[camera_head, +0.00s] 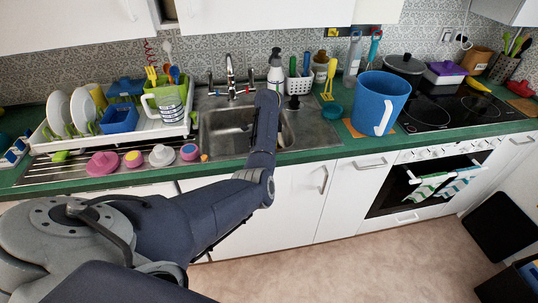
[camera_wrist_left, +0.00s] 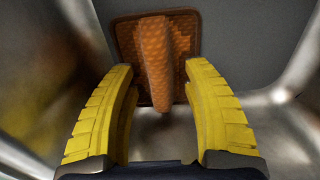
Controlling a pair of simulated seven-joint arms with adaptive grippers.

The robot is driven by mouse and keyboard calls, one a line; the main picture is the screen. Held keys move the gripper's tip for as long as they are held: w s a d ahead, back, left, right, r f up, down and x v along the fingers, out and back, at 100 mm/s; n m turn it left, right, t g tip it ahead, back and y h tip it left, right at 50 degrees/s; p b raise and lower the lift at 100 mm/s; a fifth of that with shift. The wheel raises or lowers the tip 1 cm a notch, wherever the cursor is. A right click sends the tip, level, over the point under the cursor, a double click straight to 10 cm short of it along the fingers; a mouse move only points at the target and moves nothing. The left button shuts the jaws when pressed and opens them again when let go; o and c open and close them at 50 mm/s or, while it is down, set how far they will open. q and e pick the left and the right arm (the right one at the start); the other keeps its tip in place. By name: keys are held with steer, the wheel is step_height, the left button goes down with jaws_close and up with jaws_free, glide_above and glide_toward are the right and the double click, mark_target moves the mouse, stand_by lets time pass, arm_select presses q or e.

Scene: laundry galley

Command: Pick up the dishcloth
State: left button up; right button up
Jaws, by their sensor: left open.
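The dishcloth (camera_wrist_left: 155,50), an orange-brown textured square with a raised ridge down its middle, lies on a grey surface in the left wrist view, within what look like the metal walls of the sink. My left gripper (camera_wrist_left: 160,68) is open, with its yellow fingers on either side of the ridge's lower part. The ridge lies between the fingers, with a gap on both sides. Whether the fingertips touch the cloth cannot be told. In the head view my left arm reaches over the sink (camera_head: 222,133) and hides the gripper and the cloth. My right gripper is not in view.
A dish rack (camera_head: 110,136) with plates stands left of the sink. A tap (camera_head: 231,75) rises behind it. A large blue jug (camera_head: 378,100) and a black hob (camera_head: 445,105) are to the right.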

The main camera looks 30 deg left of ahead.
arm_select(q)
steer(key=shift+f, duration=0.15)
jaws_close()
stand_by(0.4)
step_height(320, 180, up, 20)
stand_by(1.0)
